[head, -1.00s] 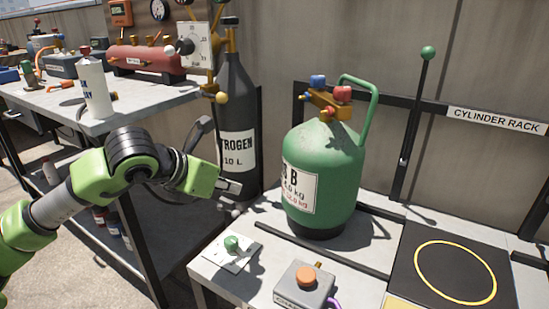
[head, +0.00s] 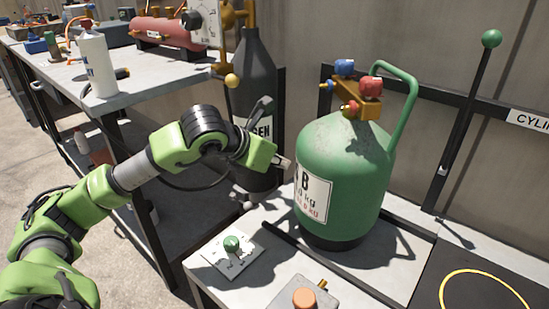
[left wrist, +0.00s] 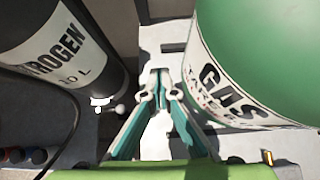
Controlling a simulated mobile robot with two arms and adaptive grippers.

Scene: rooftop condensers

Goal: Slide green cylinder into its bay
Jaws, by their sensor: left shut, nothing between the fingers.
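The green gas cylinder (head: 345,165) stands upright on the light rack bench, with red and blue valve knobs and a green handle on top. In the left wrist view, the cylinder (left wrist: 255,50) fills the upper right. The bay with a yellow ring on a black plate (head: 452,270) is at the lower right, partly cut off and apart from the cylinder. My left gripper (head: 284,163) is at the cylinder's left side, close to its label; I cannot tell if it touches. In the left wrist view, its fingers (left wrist: 161,84) are together and empty. My right gripper is out of view.
A dark nitrogen cylinder (head: 257,95) stands close behind my left gripper. A green-knobbed panel (head: 232,254) and an orange-button box (head: 303,298) sit at the bench front. A green-topped lever (head: 466,120) stands at the back right. Low black rails (head: 325,262) cross the bench.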

